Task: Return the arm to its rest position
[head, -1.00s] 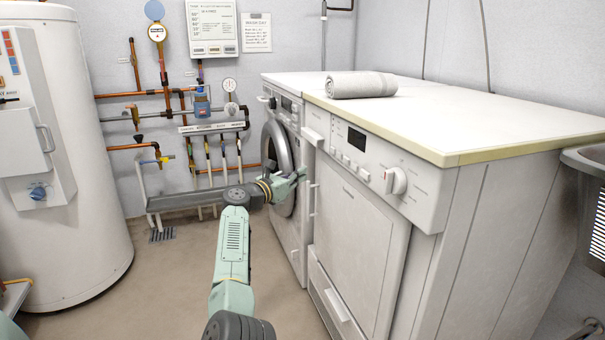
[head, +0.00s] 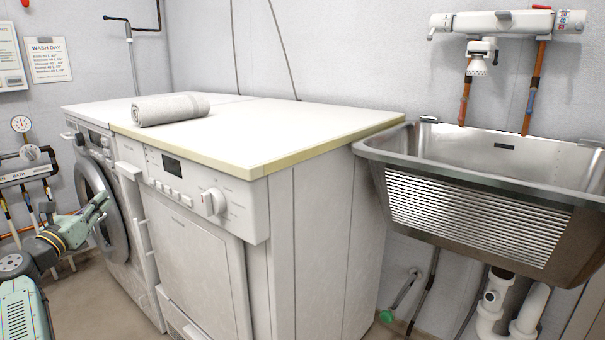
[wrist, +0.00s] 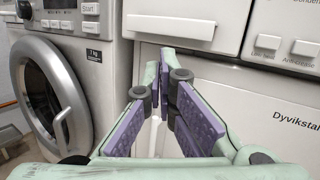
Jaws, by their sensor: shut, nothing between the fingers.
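My gripper (head: 101,207) is at the left of the head view, in front of the washing machine's round door (head: 97,205). In the wrist view my gripper (wrist: 160,68) shows its purple-padded fingers converging at the tips, shut with nothing held. The fingers point at the gap between the washing machine (wrist: 100,22) on the left and the white front-panelled machine (wrist: 240,105) on the right. I cannot tell how far the tips are from these fronts. My arm comes up from the lower left corner of the head view.
A rolled grey towel (head: 170,109) lies on the white worktop (head: 270,125). A steel washtub basin (head: 480,195) hangs on the wall at right, below a mixer tap (head: 505,22). White drain pipes (head: 500,310) run under it. Pipes and gauges (head: 22,150) are at far left.

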